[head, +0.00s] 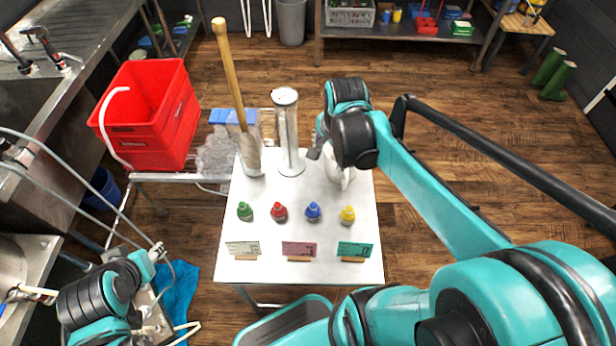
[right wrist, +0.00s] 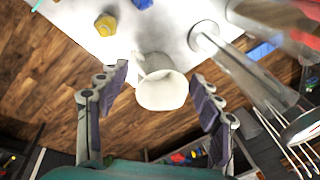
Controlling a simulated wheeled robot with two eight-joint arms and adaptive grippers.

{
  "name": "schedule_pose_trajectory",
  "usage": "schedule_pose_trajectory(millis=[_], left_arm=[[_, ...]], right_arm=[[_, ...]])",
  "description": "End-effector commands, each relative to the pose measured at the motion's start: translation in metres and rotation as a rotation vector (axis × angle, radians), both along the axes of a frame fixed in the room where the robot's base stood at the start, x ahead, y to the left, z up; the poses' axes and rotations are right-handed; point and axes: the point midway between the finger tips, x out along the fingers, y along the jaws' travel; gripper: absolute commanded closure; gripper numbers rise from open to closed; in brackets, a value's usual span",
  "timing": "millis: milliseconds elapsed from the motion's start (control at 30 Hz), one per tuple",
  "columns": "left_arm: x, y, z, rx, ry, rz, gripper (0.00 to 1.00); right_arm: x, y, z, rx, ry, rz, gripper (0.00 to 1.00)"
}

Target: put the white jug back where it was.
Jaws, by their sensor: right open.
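The white jug (head: 345,180) stands at the right edge of the white table, behind the yellow bottle and partly hidden by my right arm. In the right wrist view the jug (right wrist: 162,92) shows whole, its round mouth facing the camera. My right gripper (right wrist: 158,84) is open, with one finger on each side of the jug and a visible gap on both sides. In the head view the right gripper (head: 328,156) is mostly covered by its own wrist.
On the white table (head: 300,272) stand a clear cylinder (head: 287,135), a clear vessel with a wooden-handled tool (head: 231,75), small green, red, blue and yellow (head: 347,214) bottles, and three cards (head: 299,249). A red crate (head: 150,112) sits to the left.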

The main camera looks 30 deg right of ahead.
Motion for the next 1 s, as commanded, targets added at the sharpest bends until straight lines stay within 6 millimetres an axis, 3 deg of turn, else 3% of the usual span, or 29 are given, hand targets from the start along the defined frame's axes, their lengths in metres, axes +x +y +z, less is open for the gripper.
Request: schedule_pose_trajectory(millis=[33,200,400,567,1000], left_arm=[[0.0,0.0,0.0,0.0,0.0,0.0,0.6],[0.0,0.0,0.0,0.0,0.0,0.0,0.6],[0.0,0.0,0.0,0.0,0.0,0.0,0.6],[0.0,0.0,0.0,0.0,0.0,0.0,0.6],[0.0,0.0,0.0,0.0,0.0,0.0,0.6]], right_arm=[[-0.011,0.023,0.005,-0.05,-0.038,0.185,0.35],[-0.036,0.078,0.014,-0.257,-0.163,0.762,0.35],[-0.055,0.112,0.012,-0.455,-0.251,1.173,0.35],[-0.059,0.119,0.012,-0.513,-0.272,1.274,0.35],[-0.059,0.119,0.012,-0.513,-0.271,1.276,0.35]])
